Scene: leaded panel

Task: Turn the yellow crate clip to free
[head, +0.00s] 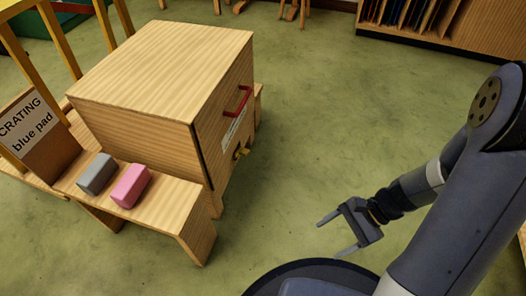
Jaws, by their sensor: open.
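The yellow crate clip (242,153) is a small yellow piece low on the right-hand face of a wooden crate (160,62). It is too small for me to tell which way it is turned. A red handle (238,102) and a white label (233,128) sit above it on the same face; the label's text is not readable. My gripper (329,235) is open and empty, over the green floor to the right of the crate and well apart from the clip. Its fingers point left.
A low wooden bench (184,195) carries a grey block (97,174) and a pink block (131,186) in front of the crate. A sign reading "CRATING blue pad" (27,122) stands at the left. Open floor (320,130) lies between crate and arm. A rack (470,25) stands at the back right.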

